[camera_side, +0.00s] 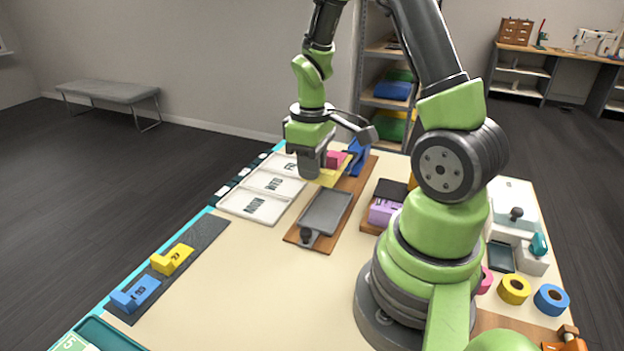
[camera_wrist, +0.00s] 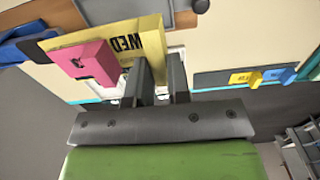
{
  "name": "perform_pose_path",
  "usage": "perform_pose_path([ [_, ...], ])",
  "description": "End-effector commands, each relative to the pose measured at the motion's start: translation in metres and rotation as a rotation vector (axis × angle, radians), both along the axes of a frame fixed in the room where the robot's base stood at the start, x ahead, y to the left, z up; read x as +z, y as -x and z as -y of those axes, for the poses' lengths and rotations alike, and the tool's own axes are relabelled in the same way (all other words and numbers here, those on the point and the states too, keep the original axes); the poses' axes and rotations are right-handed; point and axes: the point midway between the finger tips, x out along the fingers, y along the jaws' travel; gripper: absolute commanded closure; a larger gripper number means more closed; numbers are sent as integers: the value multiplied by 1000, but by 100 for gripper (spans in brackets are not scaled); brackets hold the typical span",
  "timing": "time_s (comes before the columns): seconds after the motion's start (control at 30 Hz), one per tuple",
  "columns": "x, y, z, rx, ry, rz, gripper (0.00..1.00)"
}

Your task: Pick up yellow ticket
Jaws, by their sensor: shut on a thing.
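The yellow ticket (camera_side: 330,179) is a flat yellow piece near the far end of the table, partly hidden behind my gripper. In the wrist view the yellow ticket (camera_wrist: 120,38) shows black letters reading WED, and its near edge runs in between my fingers. A pink block (camera_wrist: 88,62) sits against its left part; the block also shows in the side view (camera_side: 336,157). My gripper (camera_wrist: 160,82) is shut on the ticket's edge. In the side view my gripper (camera_side: 309,172) points down over the far part of the table. I cannot tell whether the ticket is clear of the surface.
White labelled trays (camera_side: 254,206) lie left of my gripper. A grey tray (camera_side: 327,211) lies on a wooden board in front. A blue piece (camera_side: 358,157) stands just behind the ticket. A lilac block (camera_side: 383,211) stands to the right. Yellow (camera_side: 172,259) and blue (camera_side: 136,292) blocks rest on a dark mat.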

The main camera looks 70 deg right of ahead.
Motion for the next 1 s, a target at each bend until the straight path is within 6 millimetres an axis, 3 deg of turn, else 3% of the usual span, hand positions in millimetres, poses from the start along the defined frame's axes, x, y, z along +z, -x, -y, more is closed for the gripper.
perform_pose_path([
  [0.6,41,0,0,0,1,2,100],
  [1.0,46,0,0,-1,0,0,100],
])
